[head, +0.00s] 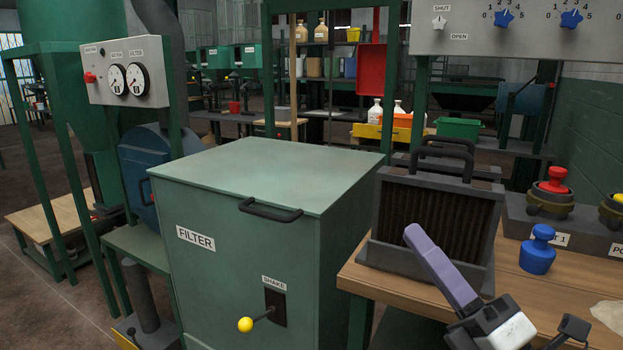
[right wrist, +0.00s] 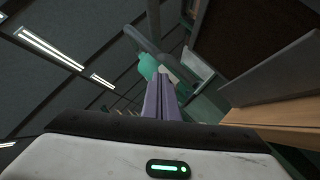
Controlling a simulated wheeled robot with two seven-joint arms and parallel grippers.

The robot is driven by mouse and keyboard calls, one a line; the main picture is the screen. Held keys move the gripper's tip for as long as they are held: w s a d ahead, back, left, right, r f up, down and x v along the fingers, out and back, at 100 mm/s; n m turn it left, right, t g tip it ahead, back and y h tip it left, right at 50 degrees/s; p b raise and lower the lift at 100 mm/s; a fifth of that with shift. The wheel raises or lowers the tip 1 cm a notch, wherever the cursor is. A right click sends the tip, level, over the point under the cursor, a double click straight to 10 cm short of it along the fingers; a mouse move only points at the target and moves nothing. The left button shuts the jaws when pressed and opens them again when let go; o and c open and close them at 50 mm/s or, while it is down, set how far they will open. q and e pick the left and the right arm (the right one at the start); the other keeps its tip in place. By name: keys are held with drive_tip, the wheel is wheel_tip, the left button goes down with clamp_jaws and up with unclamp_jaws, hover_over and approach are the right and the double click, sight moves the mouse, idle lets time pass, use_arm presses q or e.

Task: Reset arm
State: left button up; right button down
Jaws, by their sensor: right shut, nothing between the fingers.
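My right gripper (head: 415,238) reaches in from the lower right of the head view, in front of the dark filter cartridges in their rack on the wooden bench. Its purple fingers are shut with nothing between them. In the right wrist view the fingers (right wrist: 161,98) lie together and point up and away toward the ceiling side of the room. My left gripper is not in view.
A green filter box (head: 250,190) with a closed lid and yellow-knobbed shake lever (head: 246,324) stands at centre. The filter cartridges (head: 435,215), a blue knobbed plug (head: 538,250) and a port block (head: 590,230) are on the wooden bench (head: 400,285). A gauge panel (head: 125,70) is left.

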drive_tip(key=s+d+f+m+g+h, duration=0.15)
drive_tip(key=f+m+h, duration=0.35)
drive_tip(key=f+m, duration=0.6)
drive_tip(key=s+d+f+m+g+h, duration=0.1)
drive_tip(key=s+f+m+g+h, duration=0.2)
drive_tip(key=f+m, duration=0.8)
drive_tip(key=s+a+f+m+g+h, duration=0.1)
drive_tip(key=s+a+f+m+g, duration=0.15)
drive_tip(key=s+f, duration=0.7)
drive_tip(key=s+a+f+m+g+h, duration=0.1)
drive_tip(key=s+f+m+g, duration=0.3)
drive_tip(key=s+f, duration=0.55)
use_arm(q)
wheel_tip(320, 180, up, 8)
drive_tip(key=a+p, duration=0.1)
drive_tip(key=p, duration=1.2)
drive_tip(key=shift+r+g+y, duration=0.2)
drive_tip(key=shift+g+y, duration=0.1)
use_arm(e)
drive_tip(key=w+d+r, duration=0.1)
drive_tip(key=w+r, duration=0.2)
drive_tip(key=r, duration=0.3)
drive_tip(key=shift+w+d, duration=0.15)
drive_tip(key=shift+d, duration=0.25)
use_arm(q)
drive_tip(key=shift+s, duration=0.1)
use_arm(e)
drive_tip(key=shift+n, duration=0.25)
